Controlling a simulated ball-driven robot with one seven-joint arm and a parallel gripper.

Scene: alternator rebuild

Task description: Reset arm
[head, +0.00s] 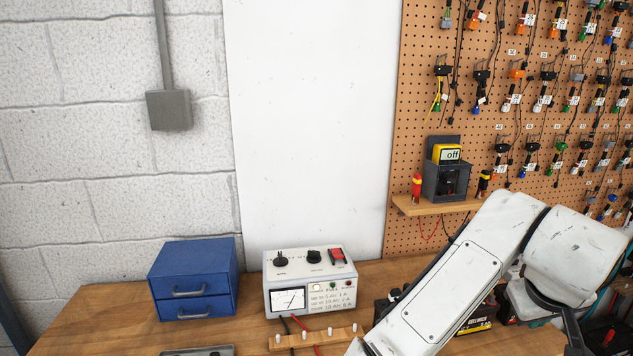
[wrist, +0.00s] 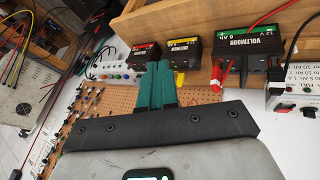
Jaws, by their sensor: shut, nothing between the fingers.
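My gripper (wrist: 157,84) shows in the wrist view. Its two green fingers are together with nothing between them. It is out of frame in the head view, where my white arm crosses the lower right and hides part of the bench. In the wrist view the fingers lie across the view of a red-labelled battery (wrist: 143,54) and a yellow-labelled battery (wrist: 181,53); I cannot tell how far away these are.
The wooden bench (head: 105,310) holds a blue drawer box (head: 193,277), a white meter box (head: 309,283) and a wooden strip (head: 283,342) with pegs. A shelf (head: 437,208) on the pegboard (head: 423,70) carries a yellow-topped device (head: 446,155). A green-labelled battery (wrist: 247,47) has leads attached.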

